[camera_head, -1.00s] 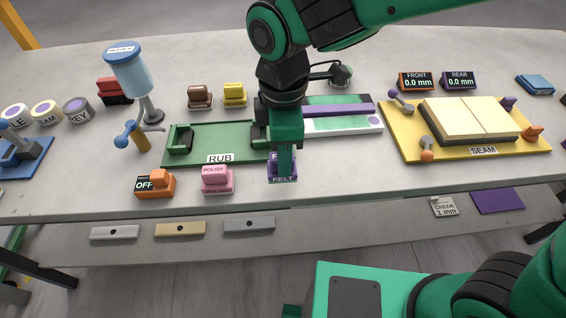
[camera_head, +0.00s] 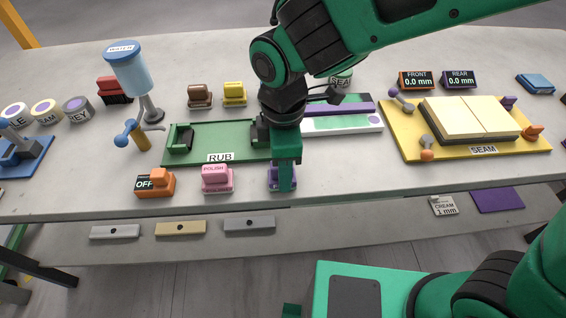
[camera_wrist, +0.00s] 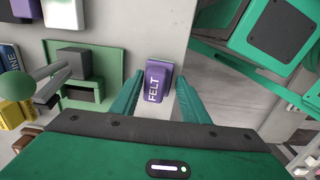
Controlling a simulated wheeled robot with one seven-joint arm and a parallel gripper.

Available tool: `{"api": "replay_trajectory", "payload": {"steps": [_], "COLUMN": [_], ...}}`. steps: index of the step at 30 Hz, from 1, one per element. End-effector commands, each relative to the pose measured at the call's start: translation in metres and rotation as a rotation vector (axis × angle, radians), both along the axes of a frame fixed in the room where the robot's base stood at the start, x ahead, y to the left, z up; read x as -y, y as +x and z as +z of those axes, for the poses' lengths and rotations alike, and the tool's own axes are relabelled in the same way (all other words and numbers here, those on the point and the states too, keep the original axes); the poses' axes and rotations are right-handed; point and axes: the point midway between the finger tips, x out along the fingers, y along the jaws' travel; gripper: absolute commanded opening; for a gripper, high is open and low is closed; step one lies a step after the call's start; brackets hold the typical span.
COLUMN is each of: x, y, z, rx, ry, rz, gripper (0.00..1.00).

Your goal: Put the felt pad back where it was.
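The purple felt pad (camera_head: 272,182), marked FELT, stands at the table's front edge, right of the pink POLISH pad (camera_head: 217,178). In the head view my gripper (camera_head: 285,188) is down at the felt pad and its fingers cover much of it. In the wrist view the felt pad (camera_wrist: 157,80) lies between the two fingers of my gripper (camera_wrist: 160,80). A gap shows on each side of it, so the fingers look open around it. Its underside is hidden.
The green RUB tray (camera_head: 220,133) lies just behind and left of my gripper. An orange OFF switch (camera_head: 156,183) stands left of the POLISH pad. The yellow SEAM board (camera_head: 400,140) is to the right. Bare stone lies between the felt pad and that board.

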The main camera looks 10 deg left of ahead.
Motion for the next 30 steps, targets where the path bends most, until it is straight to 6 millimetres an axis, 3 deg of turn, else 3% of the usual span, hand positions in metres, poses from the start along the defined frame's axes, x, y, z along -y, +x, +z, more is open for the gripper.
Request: {"api": "replay_trajectory", "payload": {"steps": [8, 21, 30], "x": [0.000, 0.000, 0.000], "y": [0.001, 0.001, 0.001], "z": [0.012, 0.094, 0.121], "rx": [0.001, 0.003, 0.001], "ry": [0.002, 0.004, 0.000], "rz": [-0.001, -0.001, -0.002], "gripper": [0.42, 0.42, 0.42]}}
